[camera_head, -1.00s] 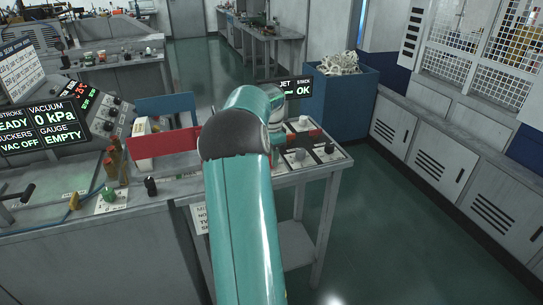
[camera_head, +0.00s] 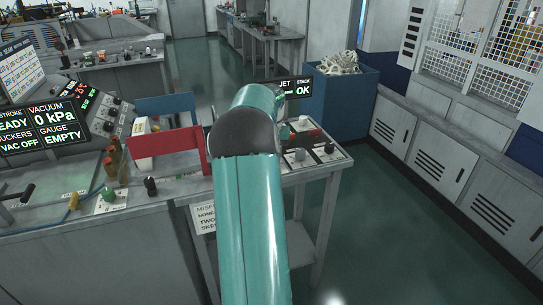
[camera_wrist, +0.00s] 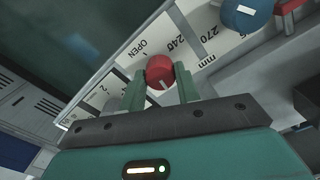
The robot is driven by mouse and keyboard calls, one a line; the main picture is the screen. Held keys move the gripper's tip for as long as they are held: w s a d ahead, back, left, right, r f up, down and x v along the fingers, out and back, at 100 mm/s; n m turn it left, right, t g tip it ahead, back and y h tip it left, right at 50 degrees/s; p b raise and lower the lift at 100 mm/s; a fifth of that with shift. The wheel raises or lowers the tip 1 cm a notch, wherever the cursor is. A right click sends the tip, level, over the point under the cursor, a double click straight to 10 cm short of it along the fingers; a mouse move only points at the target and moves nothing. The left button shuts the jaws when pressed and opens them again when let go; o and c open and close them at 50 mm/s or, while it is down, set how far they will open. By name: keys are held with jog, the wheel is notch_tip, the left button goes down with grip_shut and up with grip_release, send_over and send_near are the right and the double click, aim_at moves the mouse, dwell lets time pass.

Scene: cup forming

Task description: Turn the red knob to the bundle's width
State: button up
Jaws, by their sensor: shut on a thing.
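The red knob (camera_wrist: 158,66) shows in the wrist view, between the two green fingers of my gripper (camera_wrist: 160,84). My gripper is shut on the knob. A white pointer mark shows on the knob's near side. A white scale plate (camera_wrist: 190,45) around the knob reads "OPEN", "240", "270" and "mm". In the head view my own teal arm hides my gripper and the red knob. I cannot pick out the bundle with certainty.
A blue knob (camera_wrist: 246,12) is close by at the upper right of the wrist view. In the head view, red (camera_head: 181,153) and blue (camera_head: 165,108) panels stand left of my arm. A blue bin (camera_head: 345,100) stands behind. The floor at right is clear.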

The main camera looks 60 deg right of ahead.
jog(key=n, duration=0.5)
jog(key=shift+n, duration=0.3)
jog(key=n, duration=1)
jog(key=shift+n, duration=0.4)
jog(key=n, duration=0.6)
jog(key=o, duration=1)
